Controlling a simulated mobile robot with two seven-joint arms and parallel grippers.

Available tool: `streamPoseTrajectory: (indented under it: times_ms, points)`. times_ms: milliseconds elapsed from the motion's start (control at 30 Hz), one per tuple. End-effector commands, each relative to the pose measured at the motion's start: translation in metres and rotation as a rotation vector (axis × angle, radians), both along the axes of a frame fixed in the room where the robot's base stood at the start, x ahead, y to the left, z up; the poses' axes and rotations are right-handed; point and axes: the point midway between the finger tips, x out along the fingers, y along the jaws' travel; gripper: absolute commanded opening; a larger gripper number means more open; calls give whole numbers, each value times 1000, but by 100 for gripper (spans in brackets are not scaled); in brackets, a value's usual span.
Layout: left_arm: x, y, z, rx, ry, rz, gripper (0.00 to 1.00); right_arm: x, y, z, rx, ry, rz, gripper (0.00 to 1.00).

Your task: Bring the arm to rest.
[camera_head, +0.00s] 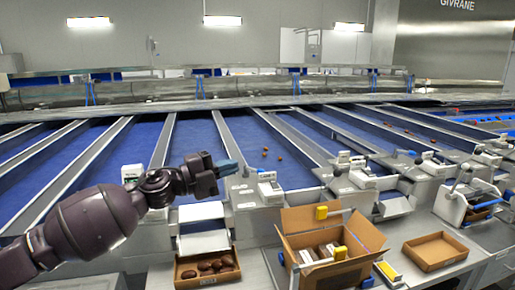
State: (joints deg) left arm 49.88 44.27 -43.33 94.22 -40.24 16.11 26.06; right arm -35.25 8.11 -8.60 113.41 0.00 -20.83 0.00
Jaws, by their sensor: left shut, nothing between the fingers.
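My left arm comes in from the left edge, dark purple-brown. It reaches to the right, with its left gripper (228,167) held above the blue sorting lanes, left of the picture's middle. The gripper is shut and empty, and its bluish fingertips point right. It is apart from the tray of dates below. My right gripper is not in view.
A shallow box (189,279) with several dark dates stands at the front, below my left gripper. An open cardboard box (307,243) with packs inside stands right of it. An empty tray (460,252) is farther right. Grey machine heads (268,188) line the lanes (85,160).

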Motion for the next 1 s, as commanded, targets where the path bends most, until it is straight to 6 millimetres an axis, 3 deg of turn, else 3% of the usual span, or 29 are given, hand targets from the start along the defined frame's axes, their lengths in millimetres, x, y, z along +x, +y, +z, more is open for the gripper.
streamPoseTrajectory:
  times_ms: [267, 567, 767, 1000]
  points:
    - [-14, 27, -56, -323, 187, 269, 0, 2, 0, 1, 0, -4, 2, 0]
    - [-46, 78, -150, -527, 499, 544, 0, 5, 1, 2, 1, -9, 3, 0]
    - [-86, 114, -219, -646, 724, 696, 0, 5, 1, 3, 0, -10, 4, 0]
    - [-153, 155, -295, -805, 956, 851, 0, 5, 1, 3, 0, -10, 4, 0]
